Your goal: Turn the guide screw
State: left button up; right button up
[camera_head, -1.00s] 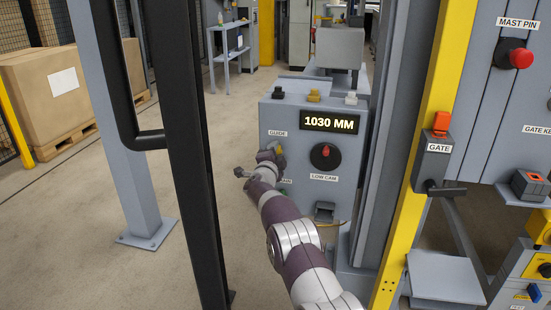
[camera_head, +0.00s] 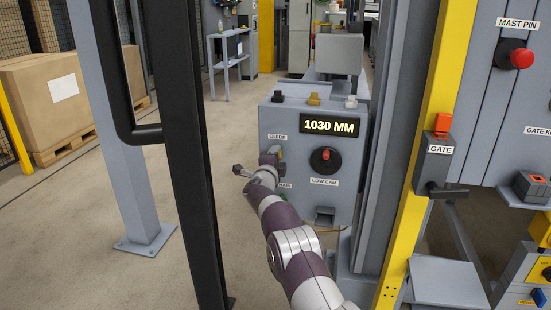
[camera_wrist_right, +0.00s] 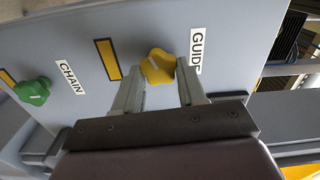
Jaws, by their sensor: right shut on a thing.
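The guide screw (camera_wrist_right: 157,66) is a yellow lobed knob beside the GUIDE label (camera_wrist_right: 196,50) on the grey panel. In the right wrist view my right gripper (camera_wrist_right: 158,84) has one finger on each side of the knob, shut on it. In the head view my right gripper (camera_head: 270,157) is at the left edge of the grey control box (camera_head: 305,200), just under its GUIDE label, and mostly hides the knob. My left gripper is not in view.
A green knob (camera_wrist_right: 33,91) sits by the CHAIN label. The box also carries a display reading 1030 MM (camera_head: 331,126) and a red-and-black LOW CAM dial (camera_head: 325,159). A black post (camera_head: 180,120) stands left of my arm; a yellow upright (camera_head: 425,150) stands right.

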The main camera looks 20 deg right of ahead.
jog(key=o, duration=1.1)
jog(key=shift+c, duration=0.2)
jog(key=v, duration=1.2)
jog(key=shift+s+a+p, duration=0.2)
jog(key=shift+s+p, duration=0.1)
jog(key=shift+p, duration=0.05)
